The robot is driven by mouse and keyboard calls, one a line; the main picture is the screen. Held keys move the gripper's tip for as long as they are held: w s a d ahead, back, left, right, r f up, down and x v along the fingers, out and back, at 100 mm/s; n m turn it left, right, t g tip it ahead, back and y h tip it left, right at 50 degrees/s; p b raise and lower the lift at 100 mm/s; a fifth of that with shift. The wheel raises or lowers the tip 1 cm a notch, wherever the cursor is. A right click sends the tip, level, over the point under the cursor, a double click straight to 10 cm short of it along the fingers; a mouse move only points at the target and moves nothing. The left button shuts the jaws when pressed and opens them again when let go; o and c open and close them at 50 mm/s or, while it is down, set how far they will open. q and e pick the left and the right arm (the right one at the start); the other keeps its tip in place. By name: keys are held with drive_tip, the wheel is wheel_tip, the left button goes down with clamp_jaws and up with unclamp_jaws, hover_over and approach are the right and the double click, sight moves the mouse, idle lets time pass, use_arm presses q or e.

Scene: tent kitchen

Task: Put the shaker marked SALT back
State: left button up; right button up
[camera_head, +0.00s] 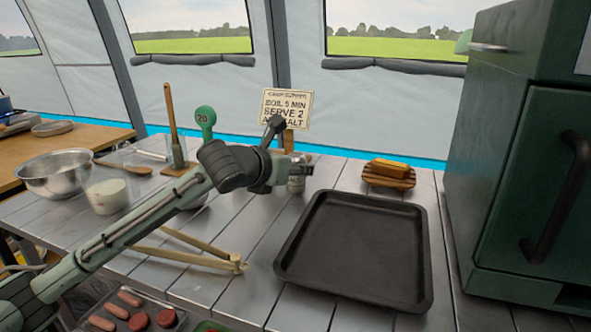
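My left arm reaches in from the left, and its gripper (292,165) is over the middle of the grey slatted table. A small metallic shaker (297,183) shows right at the fingertips, partly covered by the gripper. Its marking cannot be read, and I cannot tell whether the fingers are closed around it or only beside it. A sign (287,107) reading "BOIL 5 MIN, SERVE 2", with a last line partly hidden that ends in "SALT", stands behind the gripper. My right gripper is not in view.
A black tray (361,285) lies right of the gripper. Behind it is a yellow block on a wooden slatted dish (389,181). A green oven (517,150) bounds the right. Wooden tongs (190,258), a white-filled cup (106,194) and a steel bowl (50,183) are left.

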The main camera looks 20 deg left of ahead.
use_arm(q)
drive_tip(key=o, duration=0.7)
drive_tip(key=shift+f, duration=0.1)
drive_tip(key=shift+o, duration=1)
drive_tip(key=shift+s+a+r, duration=0.1)
drive_tip(key=shift+s+r, duration=0.25)
drive_tip(key=shift+s, duration=0.05)
drive_tip(key=v, duration=1.1)
drive_tip(key=shift+p, duration=0.3)
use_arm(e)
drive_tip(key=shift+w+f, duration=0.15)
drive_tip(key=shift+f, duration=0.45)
